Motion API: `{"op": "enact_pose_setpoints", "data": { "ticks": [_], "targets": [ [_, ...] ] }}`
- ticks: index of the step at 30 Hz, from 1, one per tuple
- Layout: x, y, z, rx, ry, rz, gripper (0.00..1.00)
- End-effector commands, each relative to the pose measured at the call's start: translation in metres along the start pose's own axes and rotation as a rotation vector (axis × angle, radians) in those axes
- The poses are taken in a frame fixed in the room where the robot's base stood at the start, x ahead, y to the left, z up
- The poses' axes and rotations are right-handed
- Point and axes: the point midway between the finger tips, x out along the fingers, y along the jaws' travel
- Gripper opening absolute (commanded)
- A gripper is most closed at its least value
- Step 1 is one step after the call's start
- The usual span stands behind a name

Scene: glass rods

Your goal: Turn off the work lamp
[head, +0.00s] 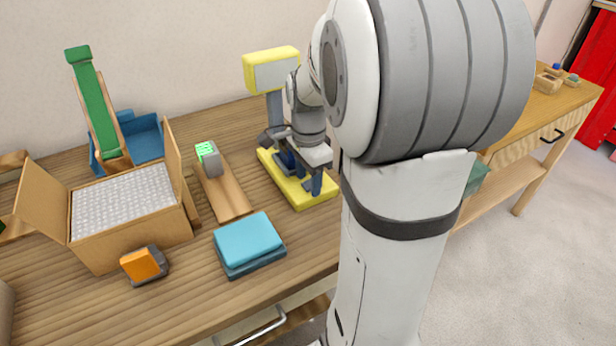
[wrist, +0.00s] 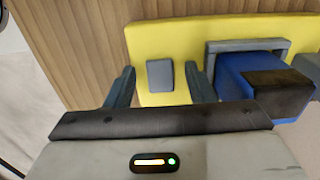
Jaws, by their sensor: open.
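The work lamp has a yellow head (head: 271,68) with a pale front panel, a grey-blue post (head: 274,106) and a yellow base (head: 313,199) on the bench. I cannot tell whether its panel is lit. In the wrist view the yellow base (wrist: 150,37) carries a small flat grey pad (wrist: 160,75) and a blue block (wrist: 262,84) with a dark top in a grey frame. My gripper (wrist: 160,87) is open and empty above the base, its fingers on either side of the grey pad. In the head view my gripper (head: 302,180) partly hides the base.
Left of the lamp are a wooden strip with a grey block (head: 208,158), a blue box (head: 248,241), an orange-faced item (head: 144,264) and an open carton (head: 135,240). A green ramp (head: 92,105) stands behind. The bench front (head: 200,310) is clear.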

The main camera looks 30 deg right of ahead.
Motion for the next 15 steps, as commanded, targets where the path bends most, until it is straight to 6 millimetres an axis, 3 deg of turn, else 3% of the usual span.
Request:
{"op": "enact_pose_setpoints", "data": {
  "ticks": [6, 15],
  "targets": [
    [0.0005, 0.0001, -0.0002, 0.0, 0.0, 0.0, 0.49],
    [0.0003, 0.0001, -0.0005, 0.001, 0.0, 0.0, 0.25]
  ]
}}
